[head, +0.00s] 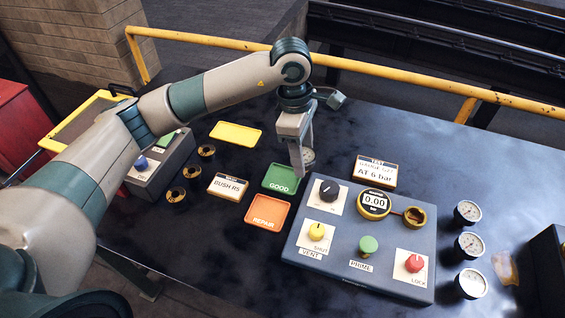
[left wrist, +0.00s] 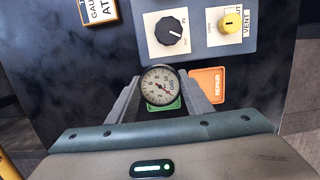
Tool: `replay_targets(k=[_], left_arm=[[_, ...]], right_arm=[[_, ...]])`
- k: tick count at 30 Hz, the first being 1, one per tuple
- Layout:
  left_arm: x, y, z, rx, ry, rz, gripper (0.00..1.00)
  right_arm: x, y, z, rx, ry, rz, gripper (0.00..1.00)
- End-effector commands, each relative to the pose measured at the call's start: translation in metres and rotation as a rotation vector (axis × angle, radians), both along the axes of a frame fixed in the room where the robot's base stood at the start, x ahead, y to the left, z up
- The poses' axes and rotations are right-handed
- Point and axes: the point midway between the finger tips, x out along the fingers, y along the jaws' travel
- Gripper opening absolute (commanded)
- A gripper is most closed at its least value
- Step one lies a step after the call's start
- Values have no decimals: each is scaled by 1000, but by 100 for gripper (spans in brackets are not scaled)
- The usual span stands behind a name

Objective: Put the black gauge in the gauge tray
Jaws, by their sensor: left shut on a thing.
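My left gripper (head: 300,165) is shut on a gauge (head: 308,156) with a dark rim and white dial. In the left wrist view the gauge (left wrist: 159,85) sits between the two fingers, dial facing the camera. It is held above the table, near the green tray marked GOOD (head: 281,178), part of which shows behind it. An orange tray marked REPAIR (head: 267,212) and a plain yellow tray (head: 235,134) lie nearby. No tray visibly reads as gauge tray. My right gripper is out of view.
A blue-grey test panel (head: 335,262) with knobs and a 0.00 display stands right of the trays. Several more dark-rimmed gauges, one a loose gauge (head: 467,212), line the right. Brass rings (head: 206,151) and a BUSH sign (head: 228,187) lie left.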

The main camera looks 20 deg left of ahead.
Motion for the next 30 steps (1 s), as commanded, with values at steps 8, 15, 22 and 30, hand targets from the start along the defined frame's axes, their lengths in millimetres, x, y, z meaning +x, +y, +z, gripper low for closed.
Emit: replay_targets(k=[8, 15, 22, 30], left_arm=[[5, 44, -24, 1, 2, 3, 19], [7, 53, -32, 0, -2, -1, 19], [7, 53, -32, 0, -1, -1, 19], [6, 53, -53, 0, 4, 0, 19]], right_arm=[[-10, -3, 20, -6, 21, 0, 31], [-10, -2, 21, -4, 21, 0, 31], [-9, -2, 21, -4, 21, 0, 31], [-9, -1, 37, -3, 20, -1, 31]])
